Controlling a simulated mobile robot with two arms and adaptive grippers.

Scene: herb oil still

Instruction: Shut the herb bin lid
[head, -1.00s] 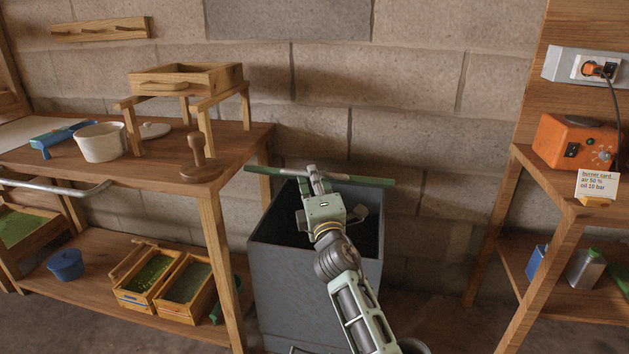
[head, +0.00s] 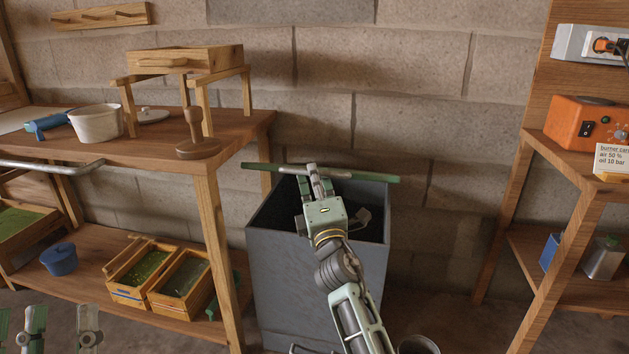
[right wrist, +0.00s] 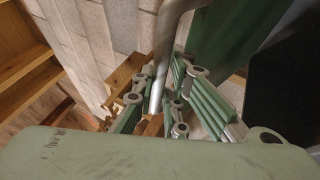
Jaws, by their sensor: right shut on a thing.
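The herb bin (head: 300,275) is a tall grey box on the floor, its dark inside showing through the open top. Its green lid (head: 262,168) shows nearly edge-on as a thin bar at the back of the bin's mouth. My right gripper (head: 313,172) reaches over the bin and is shut on the lid's handle. In the right wrist view the grey metal handle (right wrist: 163,60) runs between the fingers, beside the green lid panel (right wrist: 225,40). Parts of my left gripper (head: 62,325) show at the bottom left corner, cut off; its opening is unclear.
A wooden workbench (head: 235,130) stands left of the bin, carrying a white pot (head: 97,124) and a wooden stand. Its lower shelf holds herb boxes (head: 140,275) and a blue pot (head: 59,259). A shelf with an orange burner box (head: 580,122) stands right, with free floor between.

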